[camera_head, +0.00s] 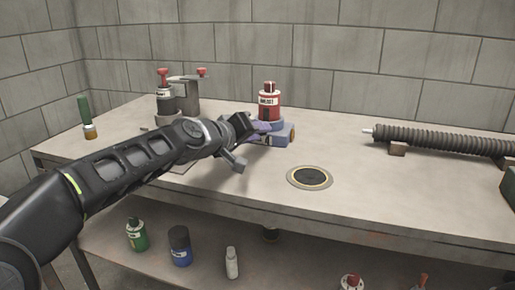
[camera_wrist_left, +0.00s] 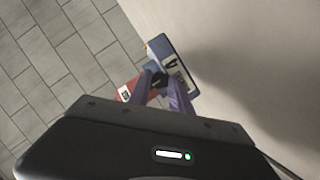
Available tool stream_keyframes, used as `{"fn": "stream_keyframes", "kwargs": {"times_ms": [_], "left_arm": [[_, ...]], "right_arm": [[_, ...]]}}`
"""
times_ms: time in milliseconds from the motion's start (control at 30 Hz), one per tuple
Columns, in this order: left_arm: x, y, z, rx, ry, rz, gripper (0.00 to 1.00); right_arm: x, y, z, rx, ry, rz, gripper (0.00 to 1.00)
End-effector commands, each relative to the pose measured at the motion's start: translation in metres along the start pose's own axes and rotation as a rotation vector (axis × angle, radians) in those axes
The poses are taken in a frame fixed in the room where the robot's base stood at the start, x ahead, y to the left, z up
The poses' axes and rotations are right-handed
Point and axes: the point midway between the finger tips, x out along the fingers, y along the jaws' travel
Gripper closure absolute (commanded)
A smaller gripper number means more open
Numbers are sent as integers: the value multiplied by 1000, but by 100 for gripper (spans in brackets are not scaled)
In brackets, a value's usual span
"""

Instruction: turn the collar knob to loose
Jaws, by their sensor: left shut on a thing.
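A blue block-like holder (camera_head: 284,138) stands near the back middle of the table, with a red labelled bottle (camera_head: 269,105) upright in it. My left gripper (camera_head: 263,127) reaches in from the left to the near side of the holder, low beside the bottle. In the left wrist view, its two purple fingers (camera_wrist_left: 161,82) are closed around a small dark part, which I take for the collar knob (camera_wrist_left: 159,79). The blue holder (camera_wrist_left: 174,62) and the red bottle (camera_wrist_left: 127,92) show just beyond it. The knob's setting cannot be read. My right gripper is not in view.
A dark-bodied bottle with a red top (camera_head: 164,98) stands in a grey stand (camera_head: 186,92) at the back left. A green-handled tool (camera_head: 84,115) is far left. A round drain (camera_head: 310,177) is set in the tabletop. A ribbed tube (camera_head: 440,140) lies right. Several bottles occupy the lower shelf.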

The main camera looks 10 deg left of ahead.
Motion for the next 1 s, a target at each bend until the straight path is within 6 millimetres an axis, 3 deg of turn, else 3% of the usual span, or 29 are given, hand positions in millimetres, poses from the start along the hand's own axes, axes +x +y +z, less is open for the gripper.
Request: {"fn": "stream_keyframes", "kwargs": {"times_ms": [467, 500, 767, 1000], "left_arm": [[0, 0, 0, -21, 0, 7, 100], [0, 0, 0, -21, 0, 7, 74], [0, 0, 0, -19, 0, 7, 54], [0, 0, 0, -18, 1, 7, 54]], "right_arm": [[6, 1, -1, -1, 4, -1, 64], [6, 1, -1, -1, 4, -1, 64], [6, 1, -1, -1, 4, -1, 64], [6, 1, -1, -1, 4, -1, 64]]}}
